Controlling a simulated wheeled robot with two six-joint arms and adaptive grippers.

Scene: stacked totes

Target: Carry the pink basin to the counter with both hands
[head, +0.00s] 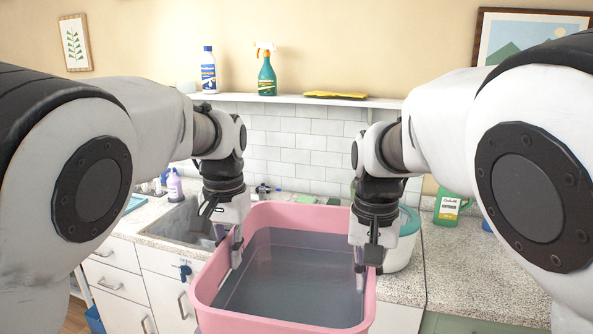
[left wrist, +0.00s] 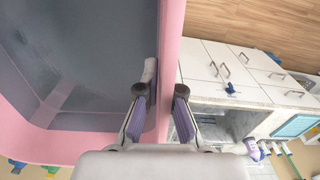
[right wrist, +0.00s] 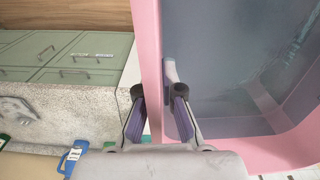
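The pink basin (head: 285,325) is in the middle of the head view, with greyish water inside. It is in front of the counter (head: 470,260) and hides part of its front edge. What is under the basin is hidden. My left gripper (head: 233,247) is shut on the left wall, one finger inside and one outside; the wall also shows between the fingers in the left wrist view (left wrist: 170,60). My right gripper (head: 366,268) is shut on the right wall in the same way; this wall shows in the right wrist view (right wrist: 150,50).
A sink (head: 180,222) is set in the counter at left, with a purple bottle (head: 174,186) behind it. A white tub (head: 402,245) stands close right of the basin. A green jug (head: 447,207) stands farther right. The counter's right front is clear.

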